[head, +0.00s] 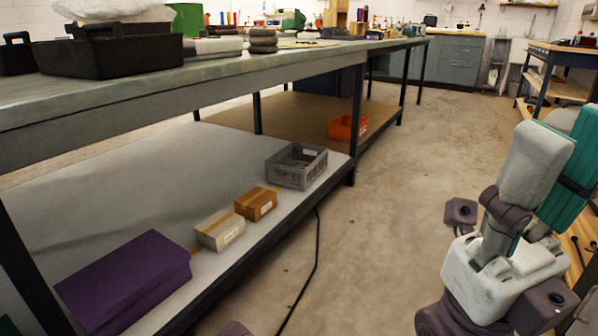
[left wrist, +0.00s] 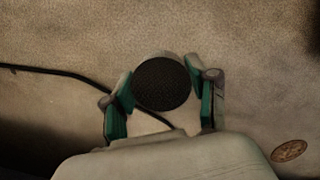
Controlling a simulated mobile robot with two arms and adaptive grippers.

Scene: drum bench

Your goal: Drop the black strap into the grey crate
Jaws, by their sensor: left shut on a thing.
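In the left wrist view my left gripper (left wrist: 162,84) is shut on a round, dark thing with a woven-looking face, which looks like the black strap (left wrist: 162,84) rolled up. Its teal fingers stand on either side of it, with bare floor beneath. The grey crate (head: 290,177) stands upright on the bench's lower shelf in the head view, near the shelf's right end, with its top open. The crate is outside the left wrist view.
Left of the crate on the lower shelf (head: 120,180) are a brown box (head: 256,204), a pale box (head: 220,231) and a purple box (head: 125,280). An orange bin (head: 347,127) lies behind. A thin black cable (head: 316,260) runs along the otherwise clear floor. The worktop overhangs the shelf.

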